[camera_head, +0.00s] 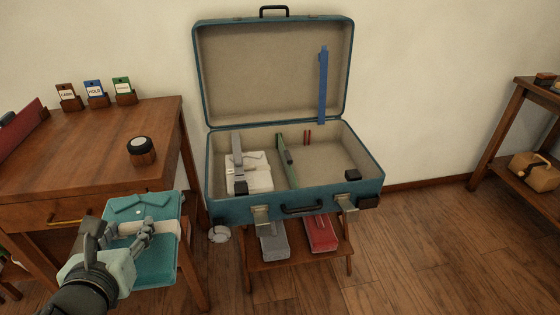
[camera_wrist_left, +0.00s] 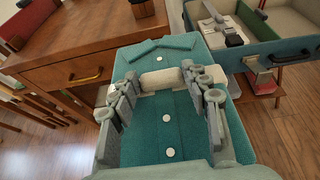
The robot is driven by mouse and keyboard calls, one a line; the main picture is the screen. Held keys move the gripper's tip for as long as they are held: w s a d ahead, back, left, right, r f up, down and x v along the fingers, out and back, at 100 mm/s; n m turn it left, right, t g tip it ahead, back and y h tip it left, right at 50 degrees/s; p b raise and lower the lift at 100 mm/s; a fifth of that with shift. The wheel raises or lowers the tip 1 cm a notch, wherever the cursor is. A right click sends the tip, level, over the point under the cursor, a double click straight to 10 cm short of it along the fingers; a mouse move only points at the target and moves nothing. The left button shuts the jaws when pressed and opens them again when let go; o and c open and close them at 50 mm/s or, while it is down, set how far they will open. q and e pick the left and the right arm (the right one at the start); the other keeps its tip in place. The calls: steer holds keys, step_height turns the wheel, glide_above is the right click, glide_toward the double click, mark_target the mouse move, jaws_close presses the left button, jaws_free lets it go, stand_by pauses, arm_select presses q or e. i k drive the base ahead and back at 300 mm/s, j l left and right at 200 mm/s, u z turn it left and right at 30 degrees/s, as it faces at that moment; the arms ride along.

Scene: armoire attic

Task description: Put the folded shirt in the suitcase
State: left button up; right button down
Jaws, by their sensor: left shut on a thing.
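The teal folded shirt (camera_head: 160,262) with a white band around it is in my left gripper (camera_head: 125,232), in front of the desk and left of the suitcase. In the left wrist view the shirt (camera_wrist_left: 168,142) lies between the fingers of my left gripper (camera_wrist_left: 165,84), its collar pointing away. The blue suitcase (camera_head: 375,183) stands open on a low wooden stand. Its left part holds a white folded shirt (camera_head: 255,180) with a grey strap over it. The right part is mostly bare. My right gripper is out of view.
A wooden desk (camera_head: 75,160) with a dark round jar (camera_head: 141,151) and several tag holders stands at the left. A shelf (camera_head: 515,165) stands far right.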

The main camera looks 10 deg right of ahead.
mark_target(315, 169)
steer(key=i+l+z, duration=0.1)
steer(key=l, duration=0.3)
steer(key=i+l, duration=0.1)
steer(key=l, duration=0.3)
steer(key=i+l+z, duration=0.15)
steer(key=l, duration=0.2)
steer(key=l+z, duration=0.1)
steer(key=l, duration=0.3)
steer(key=i+l, duration=0.2)
steer(key=l, duration=0.15)
steer(key=z, duration=0.05)
